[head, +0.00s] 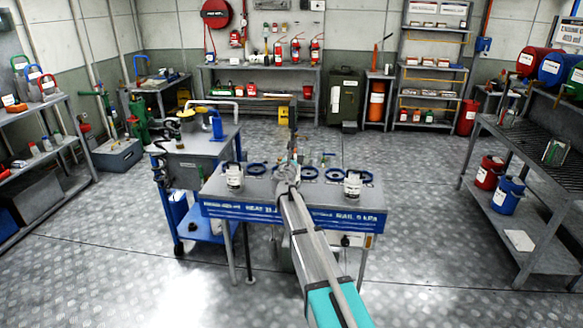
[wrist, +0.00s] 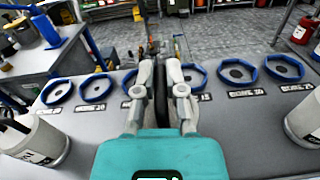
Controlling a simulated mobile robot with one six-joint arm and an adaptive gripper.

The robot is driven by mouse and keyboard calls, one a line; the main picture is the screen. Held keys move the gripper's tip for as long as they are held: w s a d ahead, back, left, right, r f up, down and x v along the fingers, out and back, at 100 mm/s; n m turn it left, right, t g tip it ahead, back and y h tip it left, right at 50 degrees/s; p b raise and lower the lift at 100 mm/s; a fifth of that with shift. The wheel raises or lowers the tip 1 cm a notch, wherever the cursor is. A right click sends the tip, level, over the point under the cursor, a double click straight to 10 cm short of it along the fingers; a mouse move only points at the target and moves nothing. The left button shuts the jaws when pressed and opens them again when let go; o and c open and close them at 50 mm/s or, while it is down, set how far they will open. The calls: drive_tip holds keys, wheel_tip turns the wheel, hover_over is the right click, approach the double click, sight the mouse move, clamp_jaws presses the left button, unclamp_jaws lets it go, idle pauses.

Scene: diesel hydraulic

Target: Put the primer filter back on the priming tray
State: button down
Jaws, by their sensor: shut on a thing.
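My gripper (head: 290,165) is over the middle of a grey bench with a blue front rail (head: 240,210). In the wrist view my gripper (wrist: 167,72) has its fingers close together on a narrow dark piece (wrist: 160,95); I cannot tell what it belongs to. White labelled canisters, which look like filters, stand on the bench, one at left (head: 234,178) and one at right (head: 352,185). Both also show in the wrist view, left (wrist: 35,142) and right (wrist: 303,123), apart from my gripper. I cannot tell for certain which thing is the priming tray.
Several blue rings lie along the bench top, one at right (wrist: 285,67). A cart (head: 190,145) with a yellow part and a blue pump (head: 216,127) stands at the bench's left. A shelf rack (head: 535,145) stands at right.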

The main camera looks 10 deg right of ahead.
drive_tip(key=shift+w+f+b, duration=0.4)
drive_tip(key=shift+f+b, duration=0.2)
drive_tip(key=shift+f, duration=0.1)
drive_tip(key=shift+f+b, duration=1.2)
drive_tip(key=shift+f, duration=0.05)
drive_tip(key=c, duration=0.7)
unclamp_jaws()
drive_tip(key=shift+s+f, duration=0.1)
drive_tip(key=shift+s+a, duration=0.1)
drive_tip(key=shift+s, duration=0.05)
drive_tip(key=v, duration=1.1)
drive_tip(key=shift+s+a, duration=0.15)
drive_tip(key=shift+s, duration=0.15)
